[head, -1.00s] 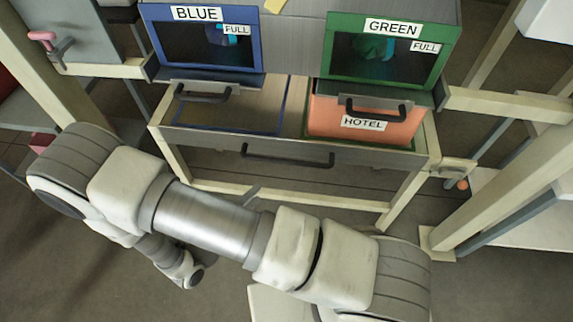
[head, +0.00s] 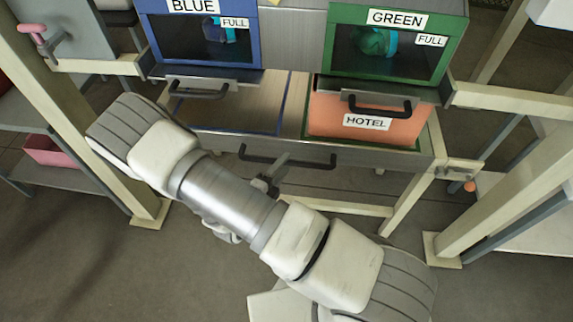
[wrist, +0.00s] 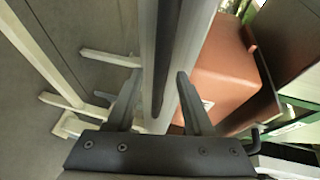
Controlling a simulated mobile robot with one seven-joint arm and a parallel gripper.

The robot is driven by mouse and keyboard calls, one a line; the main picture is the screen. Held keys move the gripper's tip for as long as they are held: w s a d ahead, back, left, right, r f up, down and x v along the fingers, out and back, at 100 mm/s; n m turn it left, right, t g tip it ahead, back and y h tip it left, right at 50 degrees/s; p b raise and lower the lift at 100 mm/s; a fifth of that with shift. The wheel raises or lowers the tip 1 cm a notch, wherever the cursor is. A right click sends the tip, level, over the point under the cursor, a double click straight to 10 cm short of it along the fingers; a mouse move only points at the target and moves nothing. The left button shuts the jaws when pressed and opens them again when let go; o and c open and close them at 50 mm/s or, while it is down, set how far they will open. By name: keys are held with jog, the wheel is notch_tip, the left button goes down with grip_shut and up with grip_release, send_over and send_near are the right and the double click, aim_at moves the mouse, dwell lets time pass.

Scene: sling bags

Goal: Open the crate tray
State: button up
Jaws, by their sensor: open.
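The crate tray (head: 225,143) sits below the blue and green bins, with a black bar handle (head: 288,161) along its front. An orange crate (head: 350,112) labelled HOTEL stands in its right part; the blue-outlined left part is empty. My gripper (head: 273,174) is at the front of the tray, close to the handle and partly hidden by my arm. In the wrist view my gripper (wrist: 158,80) is open, with the dark handle (wrist: 164,50) running between its fingers. I cannot tell whether either finger touches it. The orange crate (wrist: 218,65) shows to the right.
The blue bin (head: 205,75) and green bin (head: 388,88), both marked FULL, stand above the tray with their own handles. Pale frame posts (head: 500,170) flank the tray. A pink box (head: 60,150) is on the left shelf. The floor in front is open.

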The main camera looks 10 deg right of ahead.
jog(key=shift+x, duration=1.1)
grip_shut()
dwell(0.7)
